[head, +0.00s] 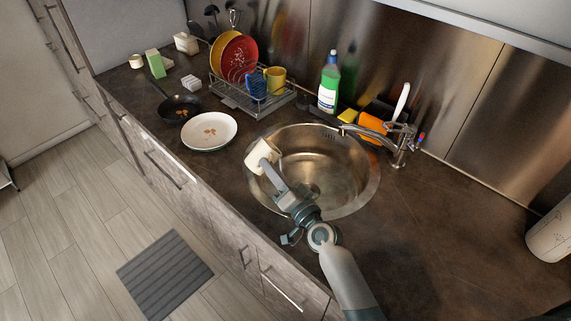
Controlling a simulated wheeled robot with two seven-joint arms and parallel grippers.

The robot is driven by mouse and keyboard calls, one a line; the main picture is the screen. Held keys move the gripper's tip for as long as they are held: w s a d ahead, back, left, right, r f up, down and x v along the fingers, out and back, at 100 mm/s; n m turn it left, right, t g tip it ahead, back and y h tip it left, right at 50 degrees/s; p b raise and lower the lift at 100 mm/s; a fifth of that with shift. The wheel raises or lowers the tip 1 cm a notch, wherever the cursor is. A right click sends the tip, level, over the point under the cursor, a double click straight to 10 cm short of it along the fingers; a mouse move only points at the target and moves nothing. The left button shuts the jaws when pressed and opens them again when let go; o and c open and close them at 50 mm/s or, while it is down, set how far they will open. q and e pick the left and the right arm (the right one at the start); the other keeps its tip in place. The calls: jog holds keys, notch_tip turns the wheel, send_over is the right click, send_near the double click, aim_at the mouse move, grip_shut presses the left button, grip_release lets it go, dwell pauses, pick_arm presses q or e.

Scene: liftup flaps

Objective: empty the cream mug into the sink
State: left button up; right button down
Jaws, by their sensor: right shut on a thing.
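The cream mug (259,154) is over the left part of the round steel sink (333,178). It looks tilted on its side; its contents and the direction of its mouth are too small to tell. My right gripper (268,168) is shut on the cream mug, and its arm comes in from the bottom of the head view. The sink's bowl shows as bare metal, with a drain near its middle. My left gripper is not in view.
A faucet (400,148) stands at the sink's right rim. A green soap bottle (329,84) and dish rack (262,100) stand behind. A white plate (209,131) and dark pan (180,107) lie left. The counter (455,215) right of the sink is mostly clear.

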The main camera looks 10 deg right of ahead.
jog(key=w+r+n+y, duration=0.1)
jog(key=w+r, duration=0.1)
jog(key=r, duration=0.2)
jog(key=w+r+n+y+p, duration=0.1)
jog(key=w+r, duration=0.1)
jog(key=r, duration=0.2)
jog(key=w+r+n+t+y, duration=0.1)
jog(key=w+r+y, duration=0.1)
jog(key=w+r, duration=0.1)
jog(key=shift+d+r+n+p, duration=0.1)
jog(key=shift+r+n+p, duration=0.2)
jog(key=shift+r, duration=0.25)
jog(key=shift+f, duration=0.25)
jog(key=shift+a, duration=0.3)
jog(key=shift+d+f, duration=0.1)
